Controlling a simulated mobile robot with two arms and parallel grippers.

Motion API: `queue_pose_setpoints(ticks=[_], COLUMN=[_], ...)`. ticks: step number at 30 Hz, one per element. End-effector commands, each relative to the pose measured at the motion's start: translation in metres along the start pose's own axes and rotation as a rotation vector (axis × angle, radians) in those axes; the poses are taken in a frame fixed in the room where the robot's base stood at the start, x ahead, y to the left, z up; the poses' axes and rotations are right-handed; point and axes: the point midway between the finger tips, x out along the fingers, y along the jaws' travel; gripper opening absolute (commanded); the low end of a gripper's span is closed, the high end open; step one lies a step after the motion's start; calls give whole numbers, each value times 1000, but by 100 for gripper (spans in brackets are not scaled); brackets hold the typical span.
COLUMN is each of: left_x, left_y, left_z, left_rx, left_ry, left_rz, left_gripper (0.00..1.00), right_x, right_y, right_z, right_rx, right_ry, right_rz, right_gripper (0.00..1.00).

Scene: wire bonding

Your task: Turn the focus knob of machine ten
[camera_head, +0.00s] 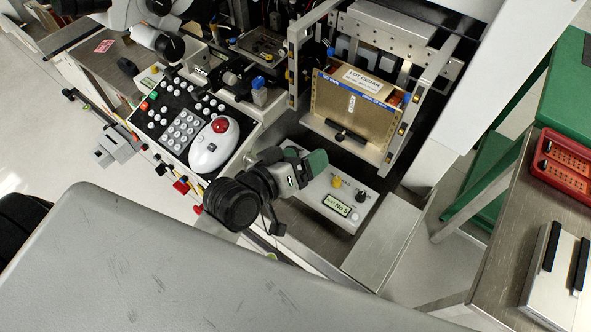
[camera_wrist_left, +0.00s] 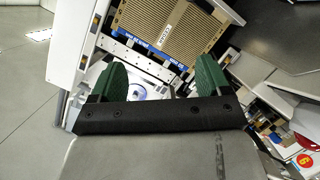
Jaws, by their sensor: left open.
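The machine (camera_head: 445,90) fills the upper part of the head view; I cannot read a number ten on it. Black round knobs (camera_head: 170,47) sit on the white microscope body at the upper left; I cannot tell which one is the focus knob. My left gripper (camera_head: 303,160) has green fingers and hovers over the machine's front, beside a small control box (camera_head: 330,190). It is well to the right of and below those knobs. In the left wrist view its fingers (camera_wrist_left: 158,80) are spread and nothing is held between them. My right gripper does not show.
A keypad panel (camera_head: 180,125) with a white mouse-like device (camera_head: 215,145) lies left of my gripper. A gold magazine (camera_head: 352,108) stands in a metal frame behind it. A steel table (camera_head: 495,245) with a red tray (camera_head: 565,165) is at the right. Floor is free at the left.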

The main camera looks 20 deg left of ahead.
Motion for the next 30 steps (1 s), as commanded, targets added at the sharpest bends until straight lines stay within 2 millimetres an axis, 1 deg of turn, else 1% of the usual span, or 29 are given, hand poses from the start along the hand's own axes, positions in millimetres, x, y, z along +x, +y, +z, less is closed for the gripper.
queue_pose_setpoints(ticks=[3, 9, 26, 29, 30], left_x=[-4, -9, -9, -12, -15], left_y=[-9, -18, -18, -21, -24], left_z=[13, 24, 26, 29, 33], left_rx=[44, 83, 87, 100, 116], left_ry=[-68, -127, -134, -155, -182], left_rz=[-45, -83, -87, -100, -118], left_gripper=[78, 78, 78, 78, 78], right_x=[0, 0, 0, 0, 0], right_y=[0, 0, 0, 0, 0], right_z=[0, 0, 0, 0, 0], right_rx=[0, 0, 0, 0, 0], right_ry=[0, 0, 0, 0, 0], right_rz=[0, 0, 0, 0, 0], right_gripper=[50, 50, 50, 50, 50])
